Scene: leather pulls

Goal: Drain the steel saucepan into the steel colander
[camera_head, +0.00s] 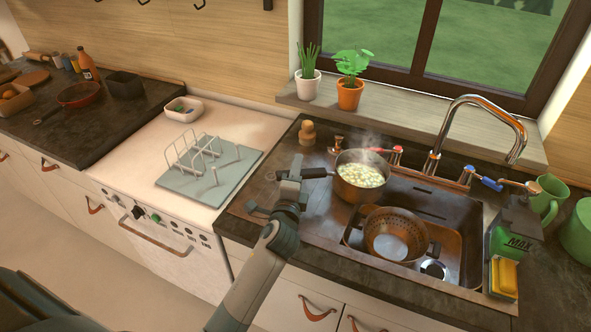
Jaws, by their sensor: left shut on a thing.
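The steel saucepan (362,180) is full of pale, steaming food in liquid and looks level. It is at the left edge of the sink, behind and slightly left of the colander. Its dark handle points left. My left gripper (301,174) is shut on that handle; the fingertips are partly hidden. The steel colander (396,238) sits in the sink (460,238), upright, open side up, and looks empty inside. My right gripper is out of view.
The tap (481,105) arches over the sink's back right. A dish rack (208,165) is on the left counter. Potted plants (350,92) stand on the sill.

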